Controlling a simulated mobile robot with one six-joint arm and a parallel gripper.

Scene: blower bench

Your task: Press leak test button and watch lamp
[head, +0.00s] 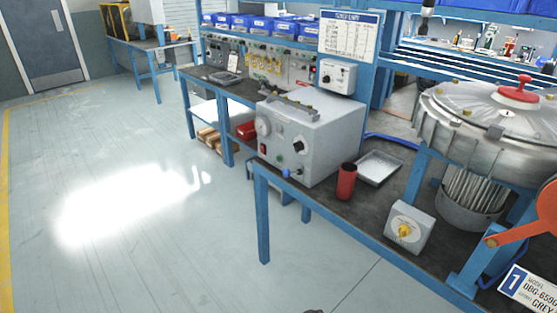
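A grey test box (325,140) with a top handle stands on the near blue bench. Its front panel carries a round gauge (263,127), a red element (262,148), a green element (278,160), a black knob (299,146) and a blue fitting (286,173). The labels are too small to read, so I cannot tell which is the leak test button or the lamp, or whether any lamp is lit. My gripper is not in view.
A red cup (346,181) and a metal tray (379,167) sit right of the box. A small box with a yellow knob (404,230) is near the bench edge. A large metal blower (490,110) and an orange bar (522,233) occupy the right. The floor (130,250) at left is clear.

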